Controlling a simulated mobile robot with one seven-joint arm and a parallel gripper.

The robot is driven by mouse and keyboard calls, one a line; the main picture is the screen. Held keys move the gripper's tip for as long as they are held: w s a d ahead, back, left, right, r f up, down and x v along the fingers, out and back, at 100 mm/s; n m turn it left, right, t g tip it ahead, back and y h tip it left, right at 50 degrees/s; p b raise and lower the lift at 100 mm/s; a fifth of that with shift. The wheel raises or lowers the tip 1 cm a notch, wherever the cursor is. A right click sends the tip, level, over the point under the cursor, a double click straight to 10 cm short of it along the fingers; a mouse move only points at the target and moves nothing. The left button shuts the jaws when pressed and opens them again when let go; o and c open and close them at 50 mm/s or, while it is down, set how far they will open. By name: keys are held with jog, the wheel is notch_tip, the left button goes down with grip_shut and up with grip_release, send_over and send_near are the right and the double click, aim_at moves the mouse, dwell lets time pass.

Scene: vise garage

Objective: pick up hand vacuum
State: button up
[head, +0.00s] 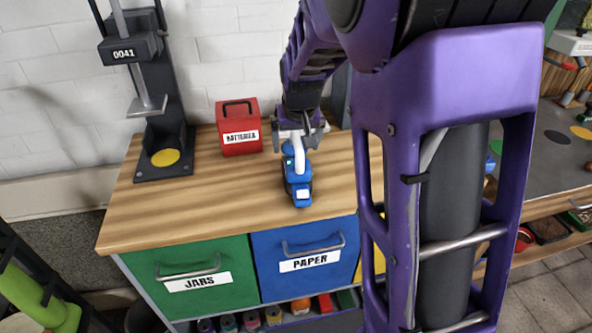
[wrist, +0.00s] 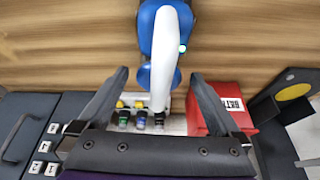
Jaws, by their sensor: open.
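The hand vacuum (head: 298,187) is blue with a white handle and stands on the wooden worktop, above the PAPER drawer. In the wrist view the hand vacuum (wrist: 149,38) is at top centre, its white handle reaching down between my fingers. My gripper (head: 299,131) is at the vacuum's far end in the head view, pointing down. In the wrist view my gripper (wrist: 160,76) is open, with a finger on each side of the handle and visible gaps to both. The fingertips are partly hidden in the head view.
A red BATTERIES box (head: 239,133) stands left of my gripper, near the wall. A black press-like stand (head: 165,130) with a yellow disc is at the back left. The green JARS drawer (head: 190,274) and blue PAPER drawer (head: 305,258) are below.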

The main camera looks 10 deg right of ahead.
jog(key=b+x, duration=0.1)
jog(key=x, duration=0.1)
jog(key=shift+f, duration=0.3)
grip_shut()
jog(key=shift+w+r, duration=0.1)
jog(key=shift+r, duration=0.05)
